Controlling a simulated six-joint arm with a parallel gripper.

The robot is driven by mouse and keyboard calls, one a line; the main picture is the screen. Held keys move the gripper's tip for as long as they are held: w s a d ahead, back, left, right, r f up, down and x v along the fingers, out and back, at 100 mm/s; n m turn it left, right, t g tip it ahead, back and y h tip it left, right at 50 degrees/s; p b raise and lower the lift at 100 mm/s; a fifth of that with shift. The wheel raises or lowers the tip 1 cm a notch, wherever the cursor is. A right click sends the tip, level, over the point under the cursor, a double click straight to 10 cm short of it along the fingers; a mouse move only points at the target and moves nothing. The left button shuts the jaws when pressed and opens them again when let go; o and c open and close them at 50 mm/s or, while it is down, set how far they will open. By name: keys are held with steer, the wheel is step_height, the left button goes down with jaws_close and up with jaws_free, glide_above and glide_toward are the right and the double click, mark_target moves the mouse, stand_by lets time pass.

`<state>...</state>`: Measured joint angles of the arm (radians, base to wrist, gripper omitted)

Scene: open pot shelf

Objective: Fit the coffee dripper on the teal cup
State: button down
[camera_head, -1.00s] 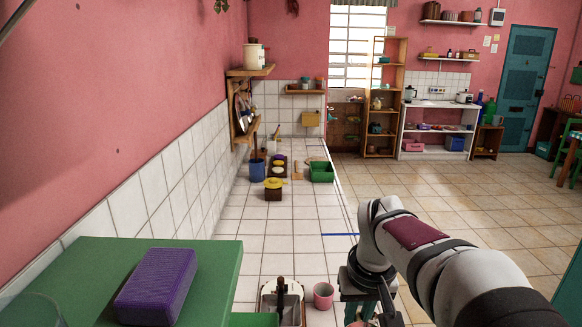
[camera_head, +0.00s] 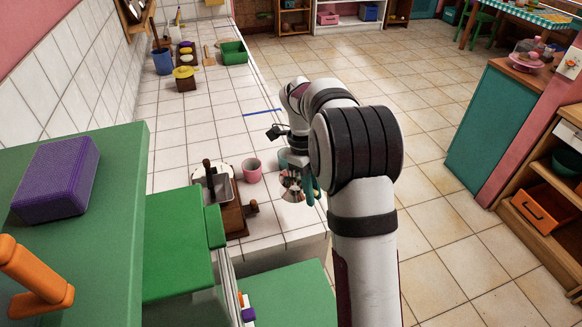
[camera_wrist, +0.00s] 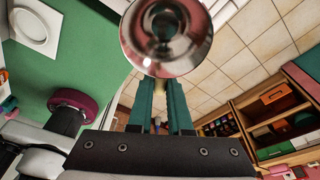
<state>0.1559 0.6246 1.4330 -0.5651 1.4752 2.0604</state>
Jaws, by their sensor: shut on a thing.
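The coffee dripper is a shiny steel cone with a round rim. In the wrist view the dripper (camera_wrist: 197,42) sits at the top centre, at the ends of the teal fingers of my gripper (camera_wrist: 161,86), which is shut on it. In the head view the dripper (camera_head: 291,188) hangs by my gripper (camera_head: 301,182), near the counter's right edge and right of a pink cup (camera_head: 252,170). A small teal patch shows just above the dripper in the head view. I cannot tell if it is the teal cup or a gripper finger.
A wooden coffee grinder (camera_head: 232,215) and a plate stand left of the pink cup. A green box (camera_head: 233,52), a yellow-topped wooden item (camera_head: 185,78) and a blue container (camera_head: 163,62) stand farther back. The white tiled counter between is mostly clear. A purple block (camera_head: 57,178) lies on a green surface.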

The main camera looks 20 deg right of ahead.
steer(key=shift+w+d+f+m+y, duration=0.1)
steer(key=shift+d+f+m+y, duration=0.2)
steer(key=shift+f+m, duration=1.05)
steer(key=shift+w+d+f+m+y, duration=0.1)
steer(key=shift+d+f+m, duration=0.45)
steer(key=shift+f, duration=1.35)
steer(key=shift+d+f+m+y, duration=0.2)
steer(key=shift+f+m, duration=1)
steer(key=shift+f, duration=0.45)
steer(key=shift+f, duration=0.35)
steer(key=c, duration=0.8)
jaws_free()
steer(key=shift+o, duration=0.2)
step_height(320, 180, up, 7)
